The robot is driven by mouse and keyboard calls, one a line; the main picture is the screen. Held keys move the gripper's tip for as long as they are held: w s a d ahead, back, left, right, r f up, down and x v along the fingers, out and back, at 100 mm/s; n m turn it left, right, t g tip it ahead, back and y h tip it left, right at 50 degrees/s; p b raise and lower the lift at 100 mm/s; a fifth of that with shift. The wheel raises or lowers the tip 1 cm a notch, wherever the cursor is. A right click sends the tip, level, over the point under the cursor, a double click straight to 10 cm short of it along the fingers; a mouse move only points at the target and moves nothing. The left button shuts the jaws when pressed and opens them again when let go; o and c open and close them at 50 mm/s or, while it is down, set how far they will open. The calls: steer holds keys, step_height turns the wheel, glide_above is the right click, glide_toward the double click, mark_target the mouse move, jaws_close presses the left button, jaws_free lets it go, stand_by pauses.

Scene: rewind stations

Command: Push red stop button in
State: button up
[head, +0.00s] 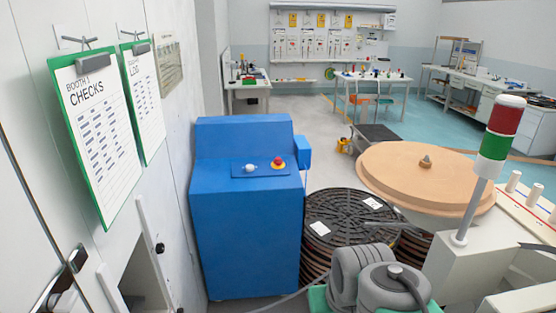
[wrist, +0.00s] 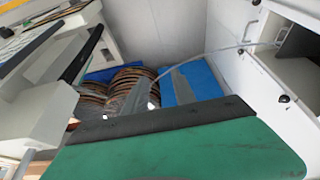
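Part of a blue surface, probably this cabinet, shows in the wrist view (wrist: 203,80); the button does not show there. My gripper (wrist: 161,74) shows in the wrist view as two grey fingers beyond a green and black body. The fingers look apart, with nothing seen between them. In the head view its fingers are not visible, and nothing touches the button.
Dark ribbed reels (head: 345,216) stand right of the cabinet. A round wooden disc (head: 425,172) and a red, white and green signal lamp (head: 500,128) are further right. Green clipboards (head: 97,140) hang on the left wall. Open floor (head: 300,115) lies behind the cabinet.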

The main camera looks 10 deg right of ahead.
jaws_close()
stand_by(1.2)
